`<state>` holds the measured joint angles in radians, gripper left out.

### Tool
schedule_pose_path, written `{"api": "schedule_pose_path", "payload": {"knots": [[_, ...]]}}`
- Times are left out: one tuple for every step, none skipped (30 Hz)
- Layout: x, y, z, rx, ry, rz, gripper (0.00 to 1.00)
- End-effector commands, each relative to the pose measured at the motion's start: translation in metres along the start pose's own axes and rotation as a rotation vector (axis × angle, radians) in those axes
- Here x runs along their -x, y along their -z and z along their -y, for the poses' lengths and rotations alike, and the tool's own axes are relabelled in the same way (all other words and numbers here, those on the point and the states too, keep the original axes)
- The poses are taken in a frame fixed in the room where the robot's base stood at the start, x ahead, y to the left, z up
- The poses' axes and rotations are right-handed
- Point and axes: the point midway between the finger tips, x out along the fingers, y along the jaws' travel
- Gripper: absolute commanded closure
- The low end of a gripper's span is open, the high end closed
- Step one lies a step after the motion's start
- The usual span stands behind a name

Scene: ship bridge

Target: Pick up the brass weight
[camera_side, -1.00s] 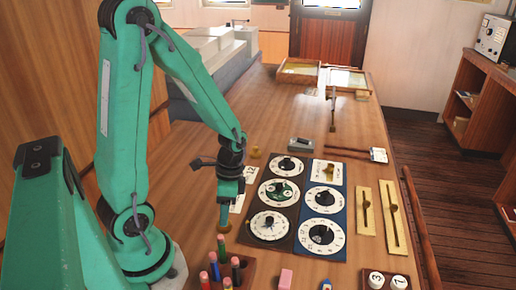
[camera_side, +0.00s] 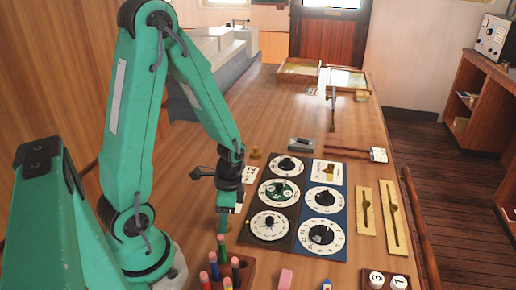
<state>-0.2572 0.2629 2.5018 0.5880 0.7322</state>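My gripper (camera_side: 224,222) points straight down at the left of the dial boards, low over the table. Its fingers are seen edge-on, so I cannot tell whether they are open or shut. A round brownish-gold piece (camera_side: 230,228), possibly the brass weight, shows at the fingertips and is partly hidden by them. I cannot tell whether the fingers touch it. Another small brass-coloured piece (camera_side: 255,153) stands on the table behind the gripper, beyond the dark dial board.
Dark and blue boards with several white dials (camera_side: 270,226) lie right of my gripper. A wooden holder with coloured pegs (camera_side: 236,275) stands just in front. Two brass slider plates (camera_side: 396,222) lie further right.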

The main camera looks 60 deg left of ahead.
Motion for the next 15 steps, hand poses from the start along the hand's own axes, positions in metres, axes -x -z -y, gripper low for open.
{"api": "schedule_pose_path", "payload": {"knots": [[0.0001, 0.0, 0.0001, 0.0, 0.0, 0.0, 0.77], [0.0001, 0.0, 0.0001, 0.0, 0.0, 0.0, 0.83], [0.0001, 0.0, 0.0001, 0.0, 0.0, 0.0, 0.89], [0.0002, 0.0001, 0.0001, 0.0, 0.0, 0.0, 0.89], [0.0002, 0.0001, 0.0002, 0.0, 0.0, 0.0, 0.89], [0.0002, 0.0001, 0.0002, 0.0, 0.0, 0.0, 0.89], [0.0002, 0.0001, 0.0002, 0.0, 0.0, 0.0, 0.89], [0.0002, 0.0001, 0.0002, 0.0, 0.0, 0.0, 0.89], [0.0003, 0.0001, 0.0001, 0.0, 0.0, 0.0, 0.89], [0.0004, 0.0001, 0.0001, 0.0, 0.0, 0.0, 0.89], [0.0006, 0.0001, 0.0001, 0.0, 0.0, -0.001, 0.89], [0.001, 0.0001, 0.0001, 0.0, 0.001, -0.001, 0.89], [0.0015, 0.0, 0.0001, 0.0, 0.001, -0.001, 0.89], [0.0021, 0.0, 0.0, 0.0, 0.001, -0.001, 0.89], [0.0031, -0.0002, -0.0001, 0.0, 0.001, -0.001, 0.89]]}}
